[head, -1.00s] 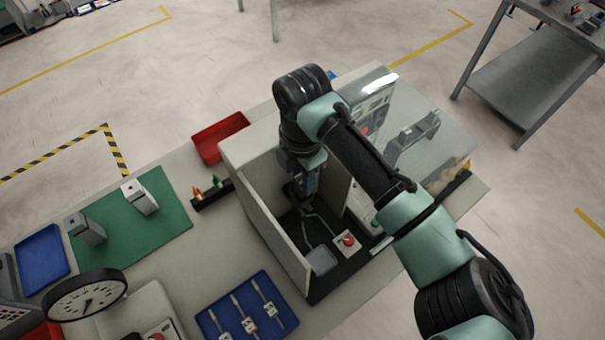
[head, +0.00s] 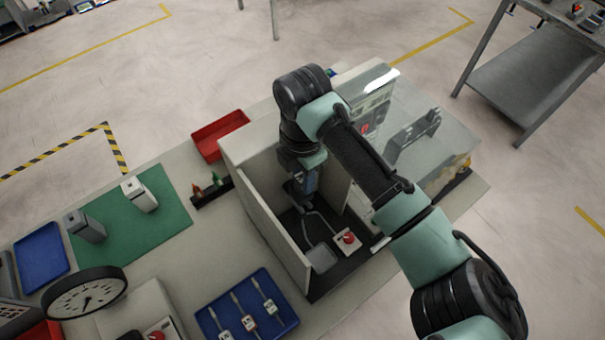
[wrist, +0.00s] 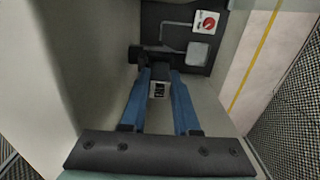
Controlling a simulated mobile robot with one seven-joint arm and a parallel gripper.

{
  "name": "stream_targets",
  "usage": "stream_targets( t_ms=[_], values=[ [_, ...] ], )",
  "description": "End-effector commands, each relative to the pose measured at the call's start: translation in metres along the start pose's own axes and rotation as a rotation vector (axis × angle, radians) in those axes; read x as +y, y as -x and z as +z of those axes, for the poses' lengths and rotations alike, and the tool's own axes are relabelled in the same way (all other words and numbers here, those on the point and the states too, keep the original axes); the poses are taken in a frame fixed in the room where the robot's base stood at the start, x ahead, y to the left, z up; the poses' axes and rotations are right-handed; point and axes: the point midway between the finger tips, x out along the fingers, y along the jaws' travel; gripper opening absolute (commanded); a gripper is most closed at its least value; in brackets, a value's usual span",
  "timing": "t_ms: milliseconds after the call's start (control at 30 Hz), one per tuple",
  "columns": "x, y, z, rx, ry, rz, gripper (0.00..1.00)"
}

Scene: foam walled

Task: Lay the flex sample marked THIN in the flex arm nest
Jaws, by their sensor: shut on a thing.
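My gripper (head: 304,188) is down inside a pale walled booth (head: 262,228). In the wrist view its two blue fingers (wrist: 160,78) are shut on a small sample with a white tag (wrist: 158,90). The dark marking on the tag is too small to read. A black fixture (wrist: 135,56) lies just past the fingertips, and I cannot tell whether the sample touches it. It may be the flex arm nest. The sample's far end is hidden. Three other tagged samples lie in a blue tray (head: 290,318) outside the booth.
The booth walls stand close on both sides of my gripper. On its dark floor are a white box with a red knob (head: 347,238) and a grey pad (head: 321,258). A red tray (head: 219,135) and a green mat (head: 172,212) lie to the left.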

Motion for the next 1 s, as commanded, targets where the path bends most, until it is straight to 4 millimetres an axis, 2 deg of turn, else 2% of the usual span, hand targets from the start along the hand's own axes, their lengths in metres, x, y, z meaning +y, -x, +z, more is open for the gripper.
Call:
stream_targets(
  t_ms=[767, 800, 1000],
  values=[
    [0.000, -0.021, 0.000, 0.000, 0.000, 0.001, 0.00],
    [0.000, -0.021, 0.000, 0.000, 0.000, 0.001, 0.31],
    [0.000, -0.020, 0.000, 0.000, 0.000, 0.000, 0.64]
  ],
)
